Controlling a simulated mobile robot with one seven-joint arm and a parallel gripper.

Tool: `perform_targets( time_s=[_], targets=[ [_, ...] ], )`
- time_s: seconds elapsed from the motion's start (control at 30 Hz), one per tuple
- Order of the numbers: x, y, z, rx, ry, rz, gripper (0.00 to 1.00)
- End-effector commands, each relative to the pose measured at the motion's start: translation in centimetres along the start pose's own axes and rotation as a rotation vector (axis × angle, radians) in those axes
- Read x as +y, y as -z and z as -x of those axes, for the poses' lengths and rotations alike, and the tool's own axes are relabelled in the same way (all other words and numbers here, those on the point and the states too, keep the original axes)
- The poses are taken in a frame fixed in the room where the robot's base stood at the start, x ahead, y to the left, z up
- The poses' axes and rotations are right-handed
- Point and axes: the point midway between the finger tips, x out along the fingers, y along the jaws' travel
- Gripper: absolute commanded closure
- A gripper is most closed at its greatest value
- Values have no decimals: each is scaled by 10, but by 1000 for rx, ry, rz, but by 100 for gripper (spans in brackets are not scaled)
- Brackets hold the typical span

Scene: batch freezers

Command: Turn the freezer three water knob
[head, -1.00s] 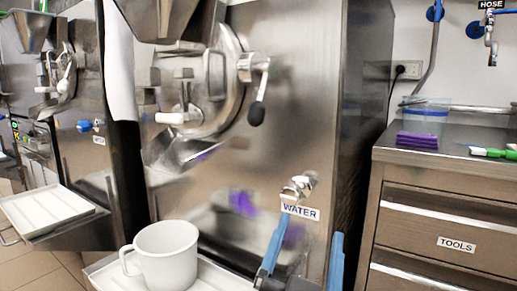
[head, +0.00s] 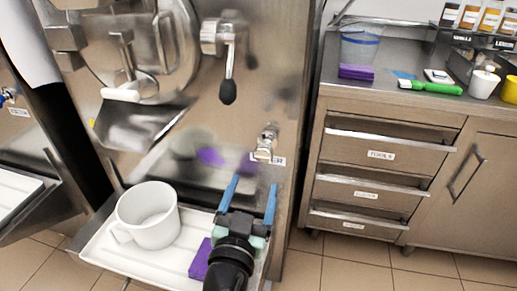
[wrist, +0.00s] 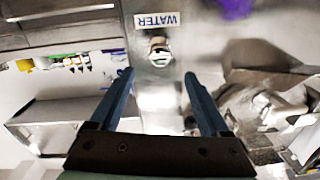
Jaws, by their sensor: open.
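The metal water knob (head: 267,143) sticks out of the lower right of the freezer front (head: 262,70), beside a WATER label that is partly hidden behind it. My gripper (head: 252,184) is open and empty, its two blue fingers pointing up at the panel just below the knob in the head view. In the wrist view the picture is upside down. There the knob (wrist: 160,52) and the WATER label (wrist: 157,20) lie ahead, between the lines of the two spread fingers (wrist: 158,75). The fingers look apart from the knob.
A white tray (head: 105,245) below the front holds a white pitcher (head: 148,225) and a purple block (head: 200,260) beside my wrist. A black-tipped lever (head: 228,90) hangs above left of the knob. A drawer cabinet (head: 318,150) stands right, across a floor gap.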

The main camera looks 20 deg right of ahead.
Motion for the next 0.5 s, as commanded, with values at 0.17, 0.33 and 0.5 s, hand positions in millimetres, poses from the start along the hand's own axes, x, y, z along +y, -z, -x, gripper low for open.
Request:
perform_targets(
  time_s=[0.17,0.33,0.5],
  targets=[
    [0,2,-36,0,-2,-5,20],
    [0,2,-67,-1,-3,-5,20],
    [0,1,-90,0,-1,-3,20]
  ],
)
